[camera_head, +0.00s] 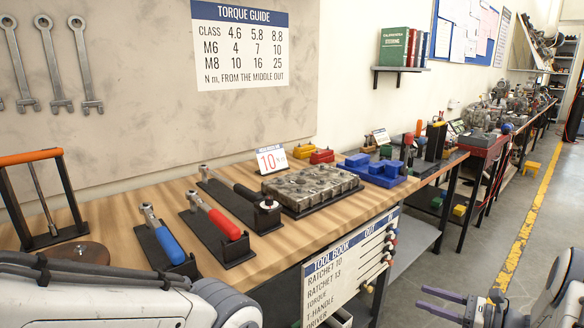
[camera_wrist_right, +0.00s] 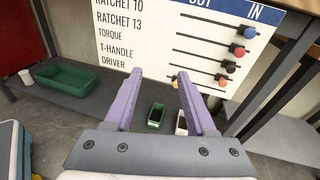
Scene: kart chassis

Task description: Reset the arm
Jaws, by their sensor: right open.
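My right gripper (camera_head: 424,298) is in the lower right of the head view, in free air over the floor, in front of the bench. It also shows in the right wrist view (camera_wrist_right: 158,84), where its two purple fingers stand apart with nothing between them. Part of my right arm (camera_head: 568,290) shows at the right edge. My left arm (camera_head: 90,300) crosses the lower left, in front of the bench edge; its gripper is out of view.
The wooden bench (camera_head: 120,215) holds ratchets in black holders, a metal block (camera_head: 308,188) and a blue fixture (camera_head: 375,170). The tool book board (camera_head: 345,262) hangs at the bench front, ahead of my right gripper. A green bin (camera_wrist_right: 72,78) sits on the lower shelf.

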